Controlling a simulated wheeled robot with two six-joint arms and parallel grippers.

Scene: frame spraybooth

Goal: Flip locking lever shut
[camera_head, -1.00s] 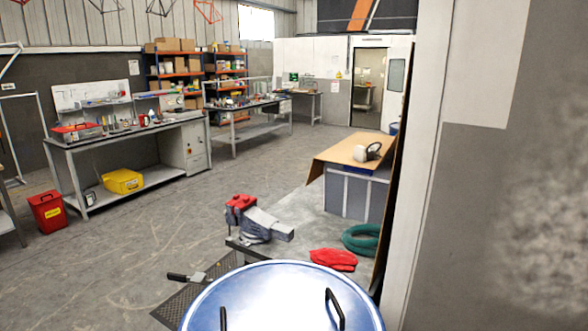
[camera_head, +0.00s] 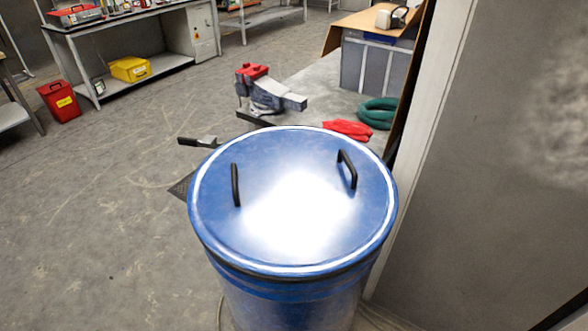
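A blue drum (camera_head: 290,295) stands upright in the middle foreground. Its blue lid (camera_head: 225,225) has two black handles (camera_head: 236,185) and a bright glare. A lever with a black grip and a grey metal part (camera_head: 197,142) shows at the drum's far left. It looks like the locking lever, and it points outward to the left, away from the rim. Its inner end meets or passes behind the rim; I cannot tell which. Neither of my grippers is in view.
Behind the drum is a bench (camera_head: 318,92) with a vise (camera_head: 265,92), a red cloth (camera_head: 347,130) and a green hose coil (camera_head: 378,112). A grey wall (camera_head: 490,190) closes off the right. The floor (camera_head: 95,220) to the left is open.

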